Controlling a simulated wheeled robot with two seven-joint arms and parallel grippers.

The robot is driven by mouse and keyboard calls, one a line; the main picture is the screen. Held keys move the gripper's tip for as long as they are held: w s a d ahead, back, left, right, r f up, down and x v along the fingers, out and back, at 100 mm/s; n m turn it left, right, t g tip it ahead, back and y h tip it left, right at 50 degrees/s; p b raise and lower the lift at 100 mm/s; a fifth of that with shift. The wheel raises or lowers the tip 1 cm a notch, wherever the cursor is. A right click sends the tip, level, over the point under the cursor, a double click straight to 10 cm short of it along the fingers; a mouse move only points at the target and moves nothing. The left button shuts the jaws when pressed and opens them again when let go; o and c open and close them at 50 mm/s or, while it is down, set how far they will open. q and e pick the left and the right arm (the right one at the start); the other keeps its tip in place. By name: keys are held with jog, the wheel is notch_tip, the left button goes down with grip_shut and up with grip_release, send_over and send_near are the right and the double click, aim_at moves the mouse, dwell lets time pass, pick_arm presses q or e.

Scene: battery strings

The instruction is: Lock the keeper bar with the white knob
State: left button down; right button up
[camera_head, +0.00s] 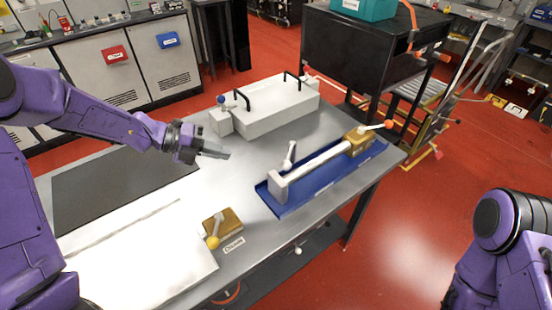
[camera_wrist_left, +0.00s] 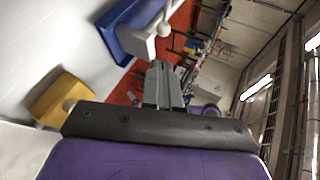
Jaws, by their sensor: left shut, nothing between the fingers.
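The keeper bar (camera_head: 315,162) is a pale bar lying along a blue tray (camera_head: 312,195), from a white end block (camera_head: 278,189) to a brass block (camera_head: 357,142). The white knob also shows at the top of the left wrist view (camera_wrist_left: 164,29), beside the blue tray (camera_wrist_left: 121,28). My left gripper (camera_head: 227,154) is shut and empty above the table, left of the white knob and apart from it. Its closed fingers show in the left wrist view (camera_wrist_left: 162,84). My right gripper is out of view; only part of the right arm shows.
A brass block (camera_head: 222,222) with a yellow-knobbed lever sits at the table's front. A long white box (camera_head: 278,110) with black handles and a blue knob stands behind. An orange-knobbed lever (camera_head: 388,125) is at the tray's far end.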

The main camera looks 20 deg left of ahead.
pick_arm(q)
jog(key=f, duration=0.1)
jog(key=p, duration=0.2)
send_near(286, 165)
jog(key=w+d+f, duration=0.2)
jog(key=d+f, duration=0.1)
jog(key=f, duration=0.1)
jog(key=shift+w+d, duration=0.3)
jog(key=shift+d, duration=0.1)
